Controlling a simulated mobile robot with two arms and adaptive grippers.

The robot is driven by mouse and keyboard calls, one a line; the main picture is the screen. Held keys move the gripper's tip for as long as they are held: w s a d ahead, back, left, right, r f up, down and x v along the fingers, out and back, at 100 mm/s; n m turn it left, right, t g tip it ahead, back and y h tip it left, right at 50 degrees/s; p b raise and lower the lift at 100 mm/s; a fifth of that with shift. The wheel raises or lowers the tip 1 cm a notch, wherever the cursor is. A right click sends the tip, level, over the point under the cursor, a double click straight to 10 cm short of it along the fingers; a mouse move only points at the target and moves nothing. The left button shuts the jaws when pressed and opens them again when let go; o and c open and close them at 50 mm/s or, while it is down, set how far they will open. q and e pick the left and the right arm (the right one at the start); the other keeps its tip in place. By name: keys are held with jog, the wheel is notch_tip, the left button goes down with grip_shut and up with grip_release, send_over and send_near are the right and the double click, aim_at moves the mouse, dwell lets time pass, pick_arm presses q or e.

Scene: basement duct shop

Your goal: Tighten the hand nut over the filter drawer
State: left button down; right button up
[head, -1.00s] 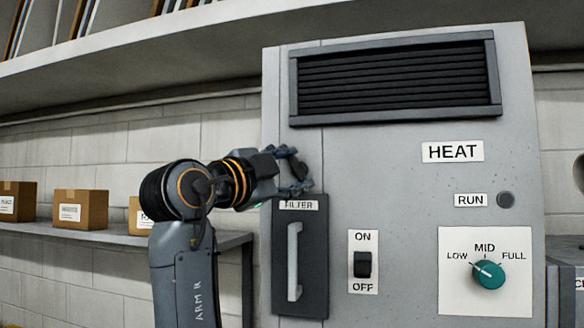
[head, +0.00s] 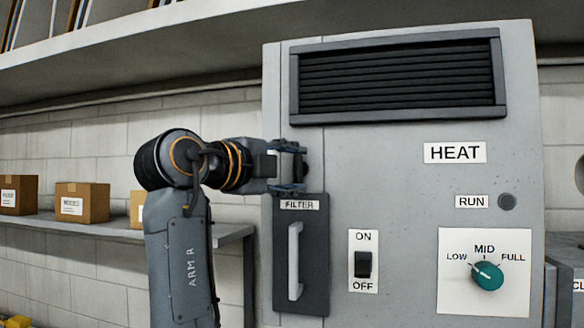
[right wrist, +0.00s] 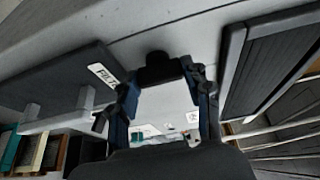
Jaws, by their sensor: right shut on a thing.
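The filter drawer (head: 315,250) is a dark panel with a pale upright handle, low on the left of the grey heater cabinet. It also shows at the left of the right wrist view (right wrist: 50,78), lying flush with the cabinet. The hand nut (right wrist: 160,66) is a small dark knob on the cabinet face above the drawer. My right gripper (head: 296,167) points at the cabinet just above the FILTER label and is shut on the nut, one finger above and one below. The fingers largely hide the nut in the head view. My left gripper is not in view.
The cabinet carries a dark louvred vent (head: 400,75), an ON/OFF switch (head: 363,263), a RUN lamp (head: 507,201) and a teal dial (head: 487,275) pointing near MID. Small boxes (head: 82,202) stand on a shelf at left. An overhead shelf (head: 150,55) runs behind.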

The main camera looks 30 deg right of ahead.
jog(key=o, duration=1.2)
jog(key=shift+c, duration=0.2)
jog(key=v, duration=1.2)
jog(key=shift+r, duration=0.1)
